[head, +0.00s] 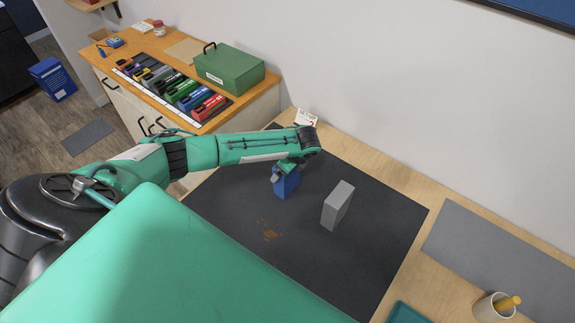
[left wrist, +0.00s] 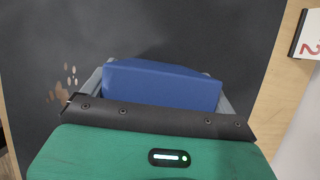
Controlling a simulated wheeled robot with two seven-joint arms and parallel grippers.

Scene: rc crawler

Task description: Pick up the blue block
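The blue block (head: 287,186) stands on the dark mat (head: 350,265) below my left gripper (head: 286,173). In the left wrist view the blue block (left wrist: 162,85) lies between the two grey fingers of my left gripper (left wrist: 163,92), one at each end of it. I see no clear gap at either side, but cannot tell whether the fingers press on it. The dark gripper edge hides the block's near part. My right gripper is in neither view.
A grey block (head: 338,206) stands on the mat, right of the blue block. A green toolbox (head: 230,75) and a row of coloured boxes (head: 190,94) stand on the cabinet behind. A cup (head: 494,308) is at the lower right. The mat's right side is clear.

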